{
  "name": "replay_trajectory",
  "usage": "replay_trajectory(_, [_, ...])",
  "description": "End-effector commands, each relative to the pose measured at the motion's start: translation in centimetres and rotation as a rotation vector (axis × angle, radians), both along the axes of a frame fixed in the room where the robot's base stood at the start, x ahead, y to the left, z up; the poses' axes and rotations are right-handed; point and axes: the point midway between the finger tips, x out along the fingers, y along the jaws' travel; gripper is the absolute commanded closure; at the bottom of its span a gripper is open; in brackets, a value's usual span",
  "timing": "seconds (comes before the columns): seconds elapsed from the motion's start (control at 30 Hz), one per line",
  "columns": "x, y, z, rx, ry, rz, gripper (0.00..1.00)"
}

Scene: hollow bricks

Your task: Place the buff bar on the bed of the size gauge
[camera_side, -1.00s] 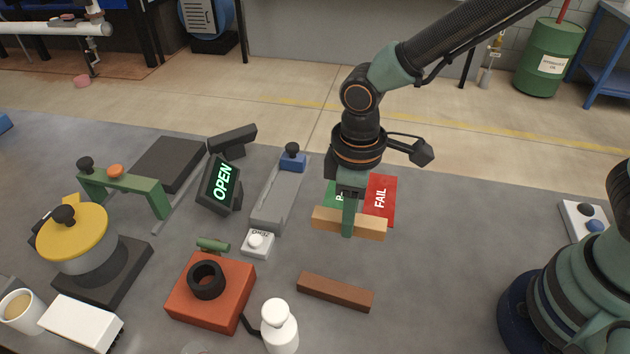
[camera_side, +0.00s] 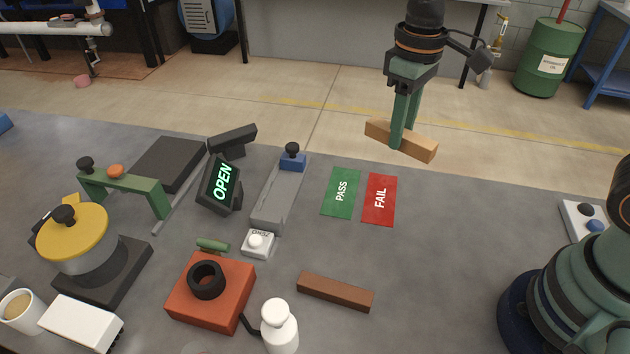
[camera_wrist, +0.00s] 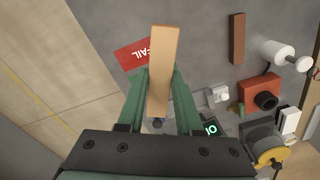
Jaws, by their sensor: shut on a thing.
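The buff bar (camera_side: 421,148) is a pale wooden block held up in the air above the far right part of the bench. My gripper (camera_side: 402,138) is shut on it around its middle. In the wrist view the bar (camera_wrist: 164,48) lies between my two green fingers, its ends sticking out past them. The size gauge appears to be the long grey bed (camera_side: 270,213) with a blue slide (camera_side: 293,162) and dark knob at its far end. It lies left of and below the bar, and nothing rests on it. A display (camera_side: 221,184) beside it reads OPEN.
A green PASS card (camera_side: 341,193) and red FAIL card (camera_side: 380,200) lie flat right of the gauge. A white ZERO button (camera_side: 257,243) sits at its near end.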

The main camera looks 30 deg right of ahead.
Motion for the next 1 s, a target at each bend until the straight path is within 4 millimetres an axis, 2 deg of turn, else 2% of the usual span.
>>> replay_trajectory(0.03, [0.2,-2.0,-0.2,0.001,-0.002,-0.071,1.00])
replay_trajectory(0.2, [0.2,-6.3,-0.7,0.000,-0.002,-0.235,1.00])
replay_trajectory(0.33, [0.0,-8.0,-0.9,0.000,-0.002,-0.301,1.00])
replay_trajectory(0.47, [0.2,-7.7,-0.9,0.000,-0.002,-0.294,1.00])
replay_trajectory(0.57, [0.7,-5.7,-0.6,0.000,-0.002,-0.225,1.00])
replay_trajectory(0.67, [1.2,-2.3,-0.2,0.001,-0.003,-0.114,1.00])
replay_trajectory(0.83, [1.2,4.7,0.5,0.001,-0.002,0.112,1.00])
replay_trajectory(1.0, [0.0,10.9,1.1,0.001,-0.002,0.303,1.00])
